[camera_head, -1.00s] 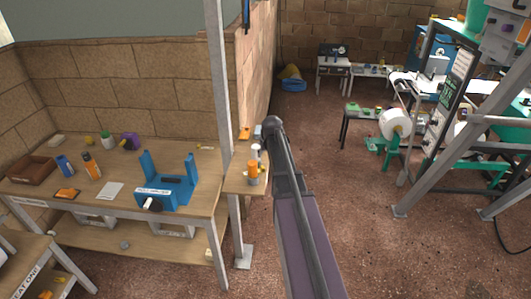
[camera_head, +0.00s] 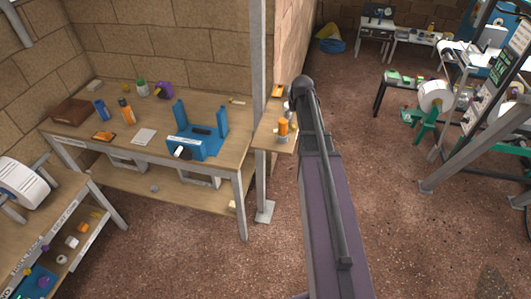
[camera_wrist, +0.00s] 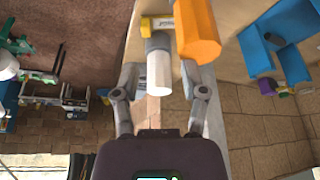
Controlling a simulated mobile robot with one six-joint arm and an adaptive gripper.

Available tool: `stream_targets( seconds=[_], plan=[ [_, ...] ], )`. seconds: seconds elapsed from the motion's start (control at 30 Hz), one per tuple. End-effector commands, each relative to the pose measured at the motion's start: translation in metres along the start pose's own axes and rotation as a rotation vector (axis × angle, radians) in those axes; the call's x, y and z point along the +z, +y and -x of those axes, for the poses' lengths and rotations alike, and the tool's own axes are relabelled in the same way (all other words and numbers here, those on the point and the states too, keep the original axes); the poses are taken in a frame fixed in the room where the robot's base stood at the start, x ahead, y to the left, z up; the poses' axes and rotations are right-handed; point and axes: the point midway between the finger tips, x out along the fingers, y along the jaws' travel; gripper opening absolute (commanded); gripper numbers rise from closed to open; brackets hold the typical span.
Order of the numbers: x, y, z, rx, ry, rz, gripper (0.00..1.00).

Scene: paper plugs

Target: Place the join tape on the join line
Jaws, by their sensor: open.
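My gripper (camera_wrist: 158,78) is open in the wrist view, one finger at each side of a white cylinder with a grey end (camera_wrist: 159,70). I cannot tell its distance from the cylinder; nothing is visibly gripped. An orange faceted cylinder (camera_wrist: 197,32) is close to the right finger, and a yellow-and-white piece (camera_wrist: 156,22) lies beyond. In the head view my arm reaches toward a small wooden side shelf (camera_head: 270,138) bearing an orange cylinder (camera_head: 283,127); the gripper is not clear there. I cannot identify the join tape or the join line with certainty.
A wooden workbench (camera_head: 220,158) at left bears a blue holder (camera_head: 188,147), bottles and a brown tray (camera_head: 72,112). A grey post (camera_head: 260,60) stands beside the side shelf. Another bench holds a white roll (camera_head: 22,180). A machine with a paper roll (camera_head: 436,95) is at right. Floor between is open.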

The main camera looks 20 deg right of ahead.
Motion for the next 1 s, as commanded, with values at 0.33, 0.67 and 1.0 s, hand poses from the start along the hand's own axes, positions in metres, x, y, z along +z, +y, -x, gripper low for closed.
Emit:
stream_targets(
  seconds=[0.33, 0.67, 1.0],
  plan=[
    [0.101, -0.106, 0.029, -0.036, -0.149, 0.078, 0.56],
    [0.215, -0.183, 0.068, -0.036, -0.317, 0.161, 0.56],
    [0.245, -0.198, 0.080, -0.027, -0.367, 0.183, 0.56]
  ],
)
